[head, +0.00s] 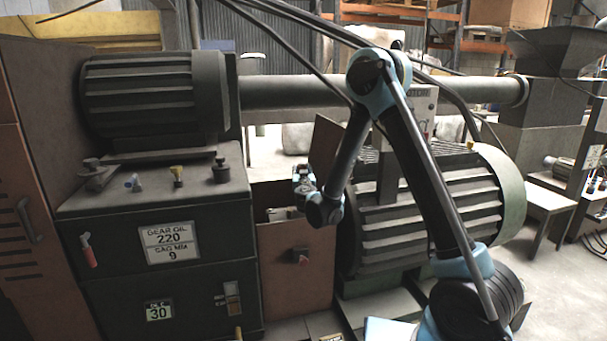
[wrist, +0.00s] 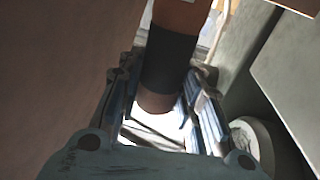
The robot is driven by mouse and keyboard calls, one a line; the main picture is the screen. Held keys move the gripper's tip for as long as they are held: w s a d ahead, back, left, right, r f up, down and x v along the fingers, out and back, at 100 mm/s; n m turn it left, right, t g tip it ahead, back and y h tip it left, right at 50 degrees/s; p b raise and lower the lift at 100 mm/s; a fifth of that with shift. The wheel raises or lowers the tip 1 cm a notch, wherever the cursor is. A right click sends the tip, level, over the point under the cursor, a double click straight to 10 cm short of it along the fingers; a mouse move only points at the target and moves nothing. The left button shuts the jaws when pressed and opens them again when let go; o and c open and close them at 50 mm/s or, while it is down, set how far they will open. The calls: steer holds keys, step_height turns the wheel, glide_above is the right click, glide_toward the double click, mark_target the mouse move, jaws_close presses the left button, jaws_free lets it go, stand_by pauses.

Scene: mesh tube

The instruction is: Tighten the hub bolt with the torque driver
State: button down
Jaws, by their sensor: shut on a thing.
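My gripper (wrist: 164,88) is shut on a cylindrical tool, apparently the torque driver (wrist: 168,62), in the wrist view. The tool has an orange-brown upper part, a wide black band and a brown rounded end between the fingers. Its far end runs out of the top of the picture. In the head view my gripper (head: 302,180) is small, in front of the big ribbed motor's left side and above the brown cabinet; the tool cannot be made out there. I cannot identify the hub bolt in either view.
A brown cabinet (head: 290,282) with a raised panel (head: 323,148) stands beside my gripper. A large ribbed motor (head: 440,215) is to the right, a dark gear-oil housing (head: 195,290) to the left. A long tube (head: 290,92) crosses behind. A brown surface (wrist: 55,75) is close on the wrist view's left.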

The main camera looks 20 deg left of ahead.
mark_target(302, 165)
steer(key=shift+f, duration=0.5)
stand_by(1.6)
steer(key=shift+r, duration=0.15)
steer(key=shift+r, duration=2.9)
